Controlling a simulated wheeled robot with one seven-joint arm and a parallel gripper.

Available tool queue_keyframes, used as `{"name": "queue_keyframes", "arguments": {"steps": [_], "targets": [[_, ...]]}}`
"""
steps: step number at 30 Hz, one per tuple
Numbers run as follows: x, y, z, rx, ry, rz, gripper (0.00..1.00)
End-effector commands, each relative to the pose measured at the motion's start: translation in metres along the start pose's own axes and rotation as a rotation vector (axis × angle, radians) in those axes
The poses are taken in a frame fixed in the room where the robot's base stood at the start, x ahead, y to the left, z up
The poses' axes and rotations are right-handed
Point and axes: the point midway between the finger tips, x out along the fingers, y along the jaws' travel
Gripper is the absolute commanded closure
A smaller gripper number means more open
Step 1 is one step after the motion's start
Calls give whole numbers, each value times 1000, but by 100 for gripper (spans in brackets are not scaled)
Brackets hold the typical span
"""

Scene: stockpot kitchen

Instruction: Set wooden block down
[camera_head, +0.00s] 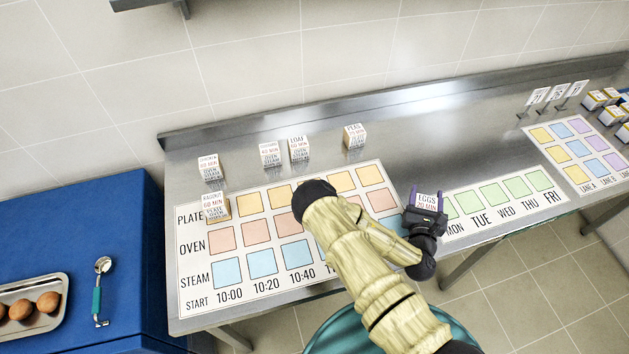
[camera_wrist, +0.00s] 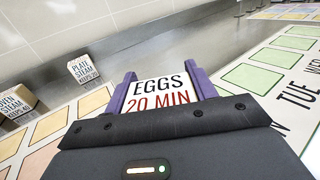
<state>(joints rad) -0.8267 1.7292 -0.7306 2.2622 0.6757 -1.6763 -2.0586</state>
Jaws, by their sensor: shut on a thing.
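My gripper (camera_head: 427,200) is shut on a block labelled "EGGS 20 MIN" (camera_head: 427,203). In the wrist view the same block (camera_wrist: 160,93) sits between the purple fingers of my gripper (camera_wrist: 163,88). The block is over the strip of table between the plate/oven/steam chart (camera_head: 190,300) and the weekday chart (camera_head: 480,229). I cannot tell whether its underside touches anything. My arm hides the middle and right part of the plate/oven/steam chart.
Several labelled blocks stand along the back of the steel table (camera_head: 240,130), one of them the peas block (camera_head: 355,136). A ragout block (camera_head: 215,207) stands on the chart's plate row at left. A lane chart (camera_head: 575,150) and more blocks lie at right.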

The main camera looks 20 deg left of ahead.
Motion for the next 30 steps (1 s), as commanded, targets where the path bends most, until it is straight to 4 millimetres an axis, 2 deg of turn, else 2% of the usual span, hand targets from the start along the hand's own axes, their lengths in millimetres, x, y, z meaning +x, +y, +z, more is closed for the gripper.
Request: {"name": "queue_keyframes", "arguments": {"steps": [9,11,14,17,22,27,30], "targets": [[2,10,1,2,-2,19,70],[5,17,2,5,-3,30,70],[13,39,5,11,-4,66,70],[25,78,11,21,-4,130,70],[37,164,29,28,-2,266,70],[33,250,53,24,0,405,70],[25,294,67,17,-1,477,70]]}}
